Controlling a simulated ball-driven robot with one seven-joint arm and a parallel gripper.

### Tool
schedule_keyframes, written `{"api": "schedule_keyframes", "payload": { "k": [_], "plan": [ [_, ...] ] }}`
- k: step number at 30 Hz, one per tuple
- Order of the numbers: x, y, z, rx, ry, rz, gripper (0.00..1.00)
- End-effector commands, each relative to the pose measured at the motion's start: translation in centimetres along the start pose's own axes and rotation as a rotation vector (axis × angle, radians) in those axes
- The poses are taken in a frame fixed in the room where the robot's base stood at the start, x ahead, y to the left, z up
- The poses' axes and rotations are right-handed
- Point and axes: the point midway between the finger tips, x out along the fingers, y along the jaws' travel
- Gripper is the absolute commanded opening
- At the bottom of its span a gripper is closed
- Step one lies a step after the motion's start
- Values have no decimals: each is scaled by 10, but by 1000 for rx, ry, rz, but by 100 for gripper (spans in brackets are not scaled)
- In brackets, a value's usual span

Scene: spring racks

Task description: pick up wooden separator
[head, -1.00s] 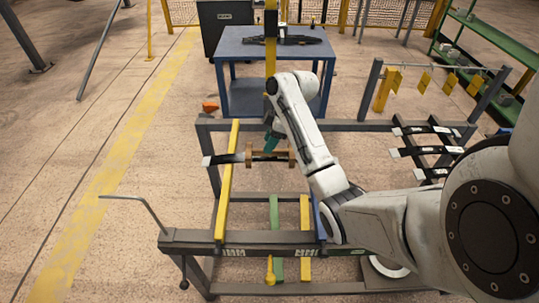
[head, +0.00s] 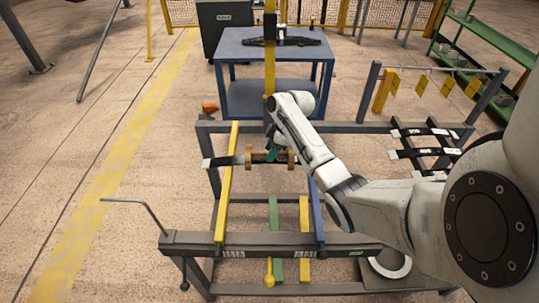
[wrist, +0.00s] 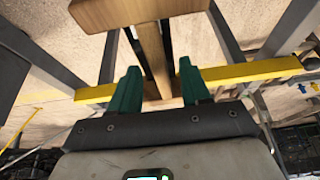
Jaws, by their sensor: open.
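The wooden separator (head: 291,157) is spool-like, with two light wooden end blocks joined by a thinner bar. It lies across the middle of the rack, by a dark leaf spring (head: 222,162) with a pale end. In the wrist view one wooden end block (wrist: 135,12) fills the top, and the bar runs down the middle. My gripper (wrist: 159,88) is open, with its green fingers to the left and right of the bar and clear gaps visible. In the head view my gripper (head: 271,154) is at the separator's middle and hides part of it.
The grey rack frame (head: 190,238) has a yellow rail (head: 227,185) left of the separator and a blue rail on its right. A yellow post stands just behind. A blue table (head: 240,48) is further back. More springs (head: 412,154) lie at right.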

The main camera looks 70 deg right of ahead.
Motion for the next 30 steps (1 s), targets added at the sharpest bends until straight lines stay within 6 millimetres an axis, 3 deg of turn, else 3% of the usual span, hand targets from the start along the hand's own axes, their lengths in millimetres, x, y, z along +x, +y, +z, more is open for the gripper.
{"api": "schedule_keyframes", "payload": {
  "k": [5, 23, 30],
  "plan": [
    [14, 0, -1, -2, 0, -1, 47],
    [18, 0, 0, -2, 0, 0, 47],
    [17, 0, 0, -1, 0, 0, 24]
  ]
}}
